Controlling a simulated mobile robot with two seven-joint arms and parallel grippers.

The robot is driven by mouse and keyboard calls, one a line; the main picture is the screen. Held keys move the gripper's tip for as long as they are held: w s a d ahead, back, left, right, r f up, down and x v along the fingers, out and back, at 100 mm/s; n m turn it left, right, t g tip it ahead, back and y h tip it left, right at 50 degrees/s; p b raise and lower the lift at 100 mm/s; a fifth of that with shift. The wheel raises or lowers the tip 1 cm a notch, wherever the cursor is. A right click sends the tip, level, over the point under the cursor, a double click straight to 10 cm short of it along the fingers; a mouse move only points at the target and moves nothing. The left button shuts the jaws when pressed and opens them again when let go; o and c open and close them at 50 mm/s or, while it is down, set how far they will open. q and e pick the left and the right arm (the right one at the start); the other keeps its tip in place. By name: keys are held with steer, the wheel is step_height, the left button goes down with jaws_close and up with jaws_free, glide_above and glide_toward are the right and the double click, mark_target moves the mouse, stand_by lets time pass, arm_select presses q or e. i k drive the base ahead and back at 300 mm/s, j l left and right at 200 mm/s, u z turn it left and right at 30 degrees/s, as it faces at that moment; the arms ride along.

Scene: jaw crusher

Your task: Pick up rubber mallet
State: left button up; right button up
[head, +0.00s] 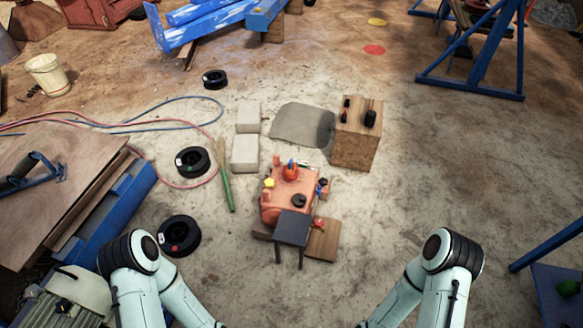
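I cannot pick out the rubber mallet with certainty. A dark, stubby object (370,118) stands on top of the wooden box (355,150) right of centre, and it may be the mallet's black head; it is too small to tell. Smaller dark and red items (345,109) lie beside it on the box. My two pale arms show at the bottom left and bottom right, with their bent joints in view. Both grippers are outside the picture, below its lower edge.
An orange machine (290,190) with a small dark table (292,229) before it stands mid-floor. Grey blocks (246,152), black coils (192,161), a green-handled brush (227,190) and hoses lie left. A blue bench (115,215) flanks my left arm. Floor right of the box is clear.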

mark_target(370, 114)
steer(key=k+u, duration=0.1)
steer(key=k, duration=0.5)
steer(key=k+j+u, duration=0.1)
steer(key=k, duration=0.5)
steer(key=u, duration=1.6)
steer(key=l+u, duration=0.15)
steer(key=l, duration=4.15)
